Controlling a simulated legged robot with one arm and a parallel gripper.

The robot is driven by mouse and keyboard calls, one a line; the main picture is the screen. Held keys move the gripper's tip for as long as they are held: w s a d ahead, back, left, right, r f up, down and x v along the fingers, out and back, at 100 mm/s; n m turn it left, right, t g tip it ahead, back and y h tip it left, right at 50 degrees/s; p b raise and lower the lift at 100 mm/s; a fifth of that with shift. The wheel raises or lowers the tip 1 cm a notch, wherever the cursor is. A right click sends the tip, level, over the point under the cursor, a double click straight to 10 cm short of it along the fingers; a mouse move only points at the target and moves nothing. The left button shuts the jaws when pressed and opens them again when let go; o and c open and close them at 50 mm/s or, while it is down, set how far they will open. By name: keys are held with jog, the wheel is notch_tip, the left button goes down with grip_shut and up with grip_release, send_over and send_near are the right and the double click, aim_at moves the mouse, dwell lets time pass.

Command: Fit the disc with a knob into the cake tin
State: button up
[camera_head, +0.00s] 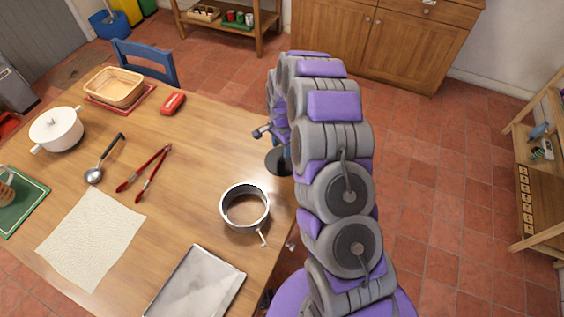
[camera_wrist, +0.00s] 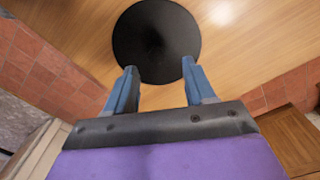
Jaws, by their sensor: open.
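The dark disc (camera_head: 277,161) lies on the table near its right edge, partly hidden by my arm; its knob cannot be made out clearly. In the wrist view the black disc (camera_wrist: 156,42) is a full round shape just beyond my fingertips. My gripper (camera_wrist: 158,68) is open and empty, its two blue fingers apart, pointing at the disc's near edge. In the head view my gripper (camera_head: 270,132) is by the disc, above the table. The cake tin (camera_head: 245,187) is a round metal ring with a small clasp at its lower right, standing on the table in front of the disc.
The wooden table (camera_head: 200,170) also holds a metal tray (camera_head: 196,284), a cloth (camera_head: 90,238), red tongs (camera_head: 146,172), a ladle (camera_head: 104,158), a white pot (camera_head: 57,129), a basket (camera_head: 114,87) and a red box (camera_head: 173,103). A blue chair (camera_head: 145,60) stands behind it.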

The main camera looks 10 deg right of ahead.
aim_at(282, 157)
jog(key=shift+d+f, duration=0.25)
jog(key=shift+f, duration=0.05)
jog(key=f+b, duration=0.1)
jog(key=f, duration=0.1)
jog(key=f+b, duration=0.1)
jog(key=f, duration=0.1)
jog(key=shift+s+a+f, duration=0.15)
jog(key=shift+s+a, duration=0.05)
jog(key=shift+a+f, duration=0.15)
jog(key=shift+d, duration=0.5)
jog(key=c, duration=0.5)
jog(key=shift+a, duration=0.1)
jog(key=shift+c, duration=1.3)
jog(key=shift+a, duration=0.3)
grip_shut()
